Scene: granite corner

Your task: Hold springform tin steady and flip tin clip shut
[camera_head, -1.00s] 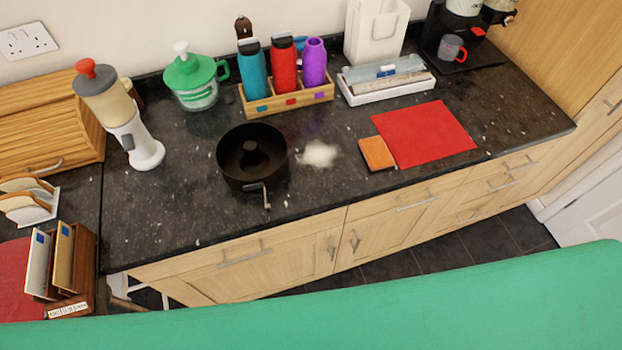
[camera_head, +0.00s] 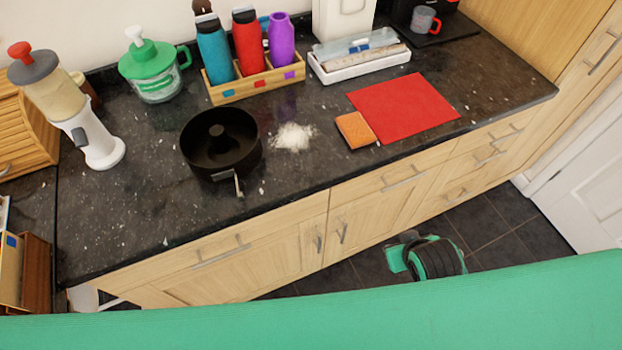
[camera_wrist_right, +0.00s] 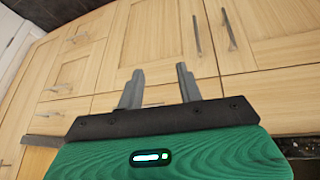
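The black springform tin (camera_head: 221,146) stands on the dark granite counter, with a central tube inside. Its metal clip (camera_head: 238,184) is on the front side and sticks out from the wall towards the counter's front edge. In the right wrist view my right gripper (camera_wrist_right: 158,86) has its two grey fingers apart with nothing between them, facing the wooden cupboard fronts. In the head view a green and black part of my right arm (camera_head: 430,257) shows low in front of the cupboards, well away from the tin. My left gripper is in neither current view.
White powder (camera_head: 293,137) lies right of the tin, then an orange sponge (camera_head: 355,130) and a red mat (camera_head: 403,107). A bottle rack (camera_head: 256,84) and green-lidded jug (camera_head: 152,68) stand behind. A blender (camera_head: 75,110) stands left. Counter in front of the tin is clear.

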